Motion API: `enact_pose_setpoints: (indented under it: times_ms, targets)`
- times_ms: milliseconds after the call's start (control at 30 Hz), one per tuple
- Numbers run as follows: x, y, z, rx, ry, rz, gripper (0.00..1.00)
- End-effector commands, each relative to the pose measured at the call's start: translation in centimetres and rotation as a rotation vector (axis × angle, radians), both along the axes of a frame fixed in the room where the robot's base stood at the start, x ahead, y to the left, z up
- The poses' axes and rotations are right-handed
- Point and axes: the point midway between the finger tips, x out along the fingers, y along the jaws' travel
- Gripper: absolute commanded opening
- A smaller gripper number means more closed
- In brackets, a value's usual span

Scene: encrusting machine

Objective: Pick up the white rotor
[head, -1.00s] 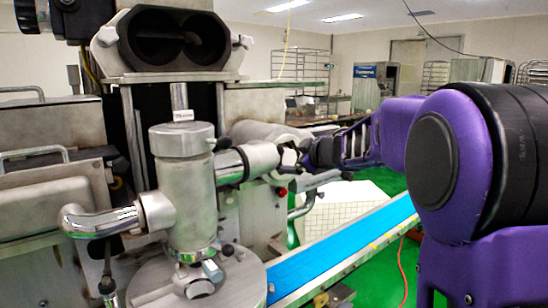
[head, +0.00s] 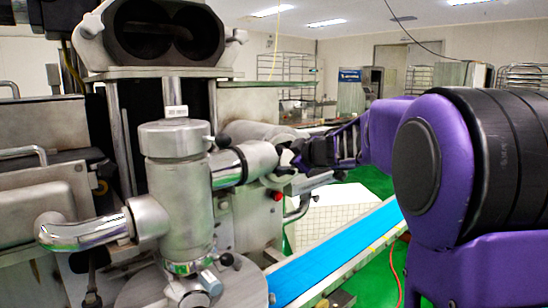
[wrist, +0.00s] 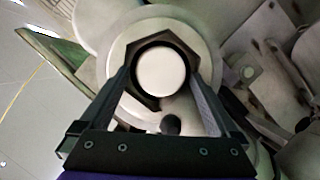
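The white rotor appears as a round white disc (wrist: 162,72) in the wrist view, set inside a dark hexagonal opening. It faces the wrist camera. My gripper (wrist: 162,85) has its two fingers spread, one on each side of the disc, with a gap visible beside it. Whether the fingers touch the hexagonal rim is unclear. In the head view my gripper (head: 292,156) is at the right end of the machine's side pipe (head: 255,161). The rotor cannot be made out in that view.
The steel encrusting machine (head: 178,190) fills the left of the head view. A blue conveyor (head: 335,250) runs below my arm. Green floor and a white gridded box (head: 335,207) lie behind the conveyor. Racks stand at the back.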

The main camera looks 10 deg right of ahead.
Motion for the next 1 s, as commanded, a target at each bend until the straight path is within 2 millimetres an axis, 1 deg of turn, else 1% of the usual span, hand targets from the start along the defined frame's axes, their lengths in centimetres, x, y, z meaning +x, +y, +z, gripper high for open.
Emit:
enact_pose_setpoints:
  times_ms: [33,67,100,167,300,467,500,1000]
  targets:
    - [0.00,0.01,0.00,0.000,0.000,0.000,0.86]
    - [0.00,0.01,-0.01,0.000,0.000,0.000,0.80]
    - [0.00,0.02,0.00,0.000,0.000,0.000,0.73]
    - [0.00,0.02,-0.01,0.000,0.000,0.000,0.62]
    - [0.00,0.02,-0.01,0.000,0.000,0.000,0.37]
    - [0.00,0.02,-0.01,0.000,0.000,0.000,0.08]
    - [0.00,0.02,-0.01,0.000,0.000,0.000,0.01]
    - [0.13,0.30,0.43,0.002,-0.002,0.000,0.00]
